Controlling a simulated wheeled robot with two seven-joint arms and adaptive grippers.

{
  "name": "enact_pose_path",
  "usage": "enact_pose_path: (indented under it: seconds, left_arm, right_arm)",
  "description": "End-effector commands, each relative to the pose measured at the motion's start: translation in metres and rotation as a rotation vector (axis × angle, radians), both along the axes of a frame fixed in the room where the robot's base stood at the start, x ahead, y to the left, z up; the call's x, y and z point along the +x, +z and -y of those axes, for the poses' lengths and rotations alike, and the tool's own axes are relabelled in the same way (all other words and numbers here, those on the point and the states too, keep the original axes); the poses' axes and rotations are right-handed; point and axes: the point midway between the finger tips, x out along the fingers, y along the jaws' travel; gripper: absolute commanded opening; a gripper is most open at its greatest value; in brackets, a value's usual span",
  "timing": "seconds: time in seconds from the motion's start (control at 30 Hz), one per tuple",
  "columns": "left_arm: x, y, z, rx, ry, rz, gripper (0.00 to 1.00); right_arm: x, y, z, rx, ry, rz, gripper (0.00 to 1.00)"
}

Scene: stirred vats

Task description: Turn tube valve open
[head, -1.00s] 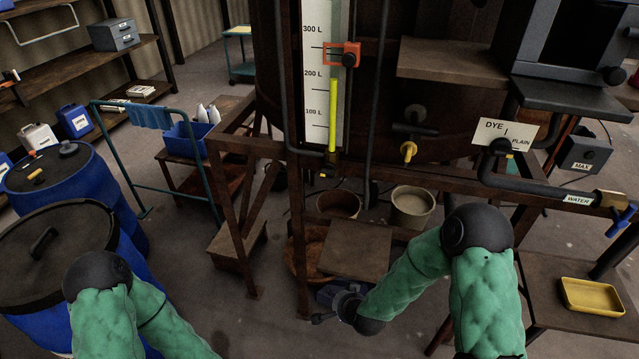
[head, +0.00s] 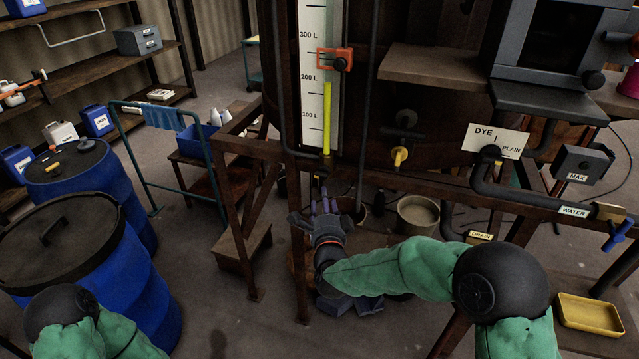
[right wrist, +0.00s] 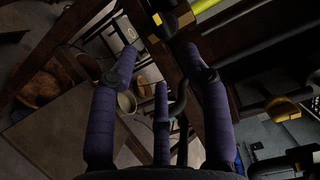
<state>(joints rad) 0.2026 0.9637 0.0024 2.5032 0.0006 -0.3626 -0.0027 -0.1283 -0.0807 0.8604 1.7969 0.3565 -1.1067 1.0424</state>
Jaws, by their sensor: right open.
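The sight tube (head: 327,118) with yellow liquid runs up beside a white litre scale (head: 312,60) on the vat. The small tube valve (head: 322,174) sits at its foot, dark with a yellow bit; brass fittings also show at the top of the right wrist view (right wrist: 155,38). My right gripper (head: 325,203) is open and empty just below the valve, purple fingers pointing up toward it. In the right wrist view its fingers (right wrist: 158,60) are spread, apart from the brass fittings. The valve's handle position is too small to tell. My left gripper is out of view; only its arm shows.
The vat's brown frame (head: 300,240) stands close around my right gripper. A pale bucket (head: 418,212) is behind it. To the right are the DYE/PLAIN sign (head: 496,141), a pipe marked WATER with a blue valve (head: 620,233), and a yellow tray (head: 590,315). Blue drums (head: 75,265) stand left.

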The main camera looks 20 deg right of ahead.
Motion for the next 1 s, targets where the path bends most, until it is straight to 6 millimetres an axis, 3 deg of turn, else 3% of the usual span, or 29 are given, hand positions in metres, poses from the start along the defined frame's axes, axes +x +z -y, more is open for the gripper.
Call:
enact_pose_path:
  seconds: [0.3, 0.5, 0.97, 1.0]
  left_arm:
    - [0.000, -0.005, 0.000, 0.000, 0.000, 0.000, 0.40]
    - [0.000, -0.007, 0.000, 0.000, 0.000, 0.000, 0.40]
    - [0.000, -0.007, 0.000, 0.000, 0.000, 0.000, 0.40]
    - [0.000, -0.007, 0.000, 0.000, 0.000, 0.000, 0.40]
  right_arm:
    - [0.055, -0.002, 0.012, -0.002, -0.001, -0.002, 0.48]
    - [0.081, -0.001, 0.017, -0.003, 0.001, -0.001, 0.48]
    - [0.092, -0.001, 0.019, -0.004, 0.001, -0.003, 0.48]
    - [0.092, -0.001, 0.019, -0.004, 0.001, -0.003, 0.42]
